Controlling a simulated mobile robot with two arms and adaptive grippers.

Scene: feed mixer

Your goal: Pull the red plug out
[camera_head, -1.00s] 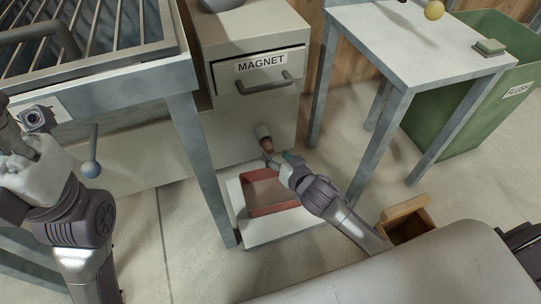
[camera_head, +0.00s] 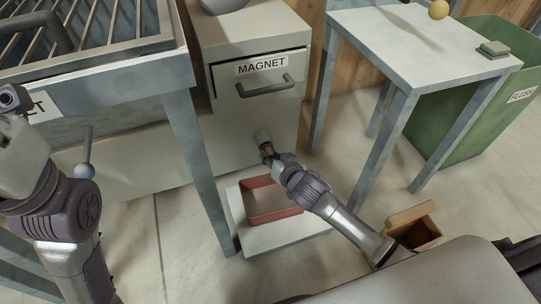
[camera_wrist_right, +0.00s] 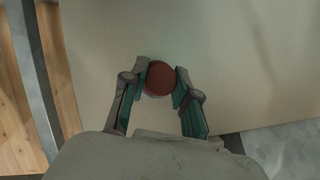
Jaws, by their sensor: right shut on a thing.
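The red plug (camera_wrist_right: 160,77) shows as a round dull red end in the right wrist view, between the two fingers of my right gripper (camera_wrist_right: 160,86). The fingers touch it from both sides. In the head view my right gripper (camera_head: 272,158) is at the mouth of a short grey spout (camera_head: 262,137) on the cabinet front below the MAGNET drawer. The plug is mostly hidden there by the fingers. My left arm stands at the left edge of the head view. Its gripper fingers are not clearly seen.
A red-rimmed tray (camera_head: 249,204) sits on a white platform under the spout. An open wooden box (camera_head: 415,226) is near my base.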

